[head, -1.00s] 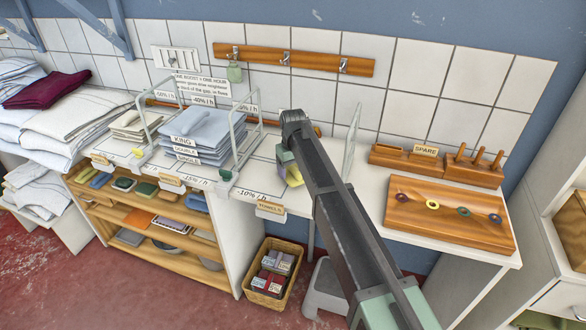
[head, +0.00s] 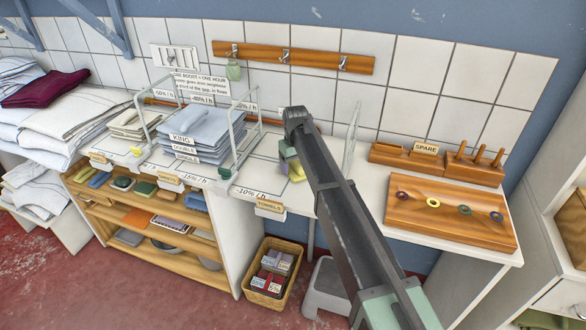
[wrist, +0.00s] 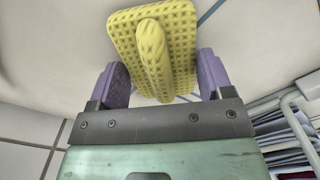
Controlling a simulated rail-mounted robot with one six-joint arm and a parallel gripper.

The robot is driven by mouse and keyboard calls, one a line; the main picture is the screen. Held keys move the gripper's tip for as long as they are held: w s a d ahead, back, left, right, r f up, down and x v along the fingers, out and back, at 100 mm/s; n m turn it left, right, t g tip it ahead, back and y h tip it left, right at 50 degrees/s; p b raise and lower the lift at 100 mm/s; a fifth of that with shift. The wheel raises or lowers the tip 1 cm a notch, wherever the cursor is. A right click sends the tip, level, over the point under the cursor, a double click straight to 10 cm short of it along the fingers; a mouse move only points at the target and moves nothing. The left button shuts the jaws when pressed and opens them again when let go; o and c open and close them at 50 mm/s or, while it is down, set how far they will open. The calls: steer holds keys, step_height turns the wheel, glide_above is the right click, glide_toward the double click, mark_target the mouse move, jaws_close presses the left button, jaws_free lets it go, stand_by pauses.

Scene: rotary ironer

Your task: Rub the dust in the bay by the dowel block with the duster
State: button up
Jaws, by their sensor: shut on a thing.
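My gripper (wrist: 160,78) is shut on the yellow duster, with a purple finger on each side of its raised grip. The duster (wrist: 183,38) has a waffled flat pad, which lies over the white surface in the wrist view. I cannot tell whether the pad touches the counter. The dowel block (head: 474,169), wooden with upright pegs, stands at the back right of the counter. I cannot make out any dust; my arm hides part of the counter there.
A clear upright panel (head: 353,130) stands just right of my gripper. A wire divider (head: 235,150) and folded linen (head: 196,135) stand to the left. A wooden board with coloured rings (head: 450,218) lies in front of the dowel block. Hooks (head: 286,56) hang above.

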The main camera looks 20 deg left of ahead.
mark_target(279, 182)
steer(key=shift+w, duration=2.5)
steer(key=shift+s+f, duration=0.15)
steer(key=shift+s, duration=5.7)
steer(key=shift+a, duration=1.6)
steer(key=shift+w, duration=5.85)
steer(key=shift+s, duration=0.1)
steer(key=shift+s+d, duration=0.15)
steer(key=shift+s, duration=5.6)
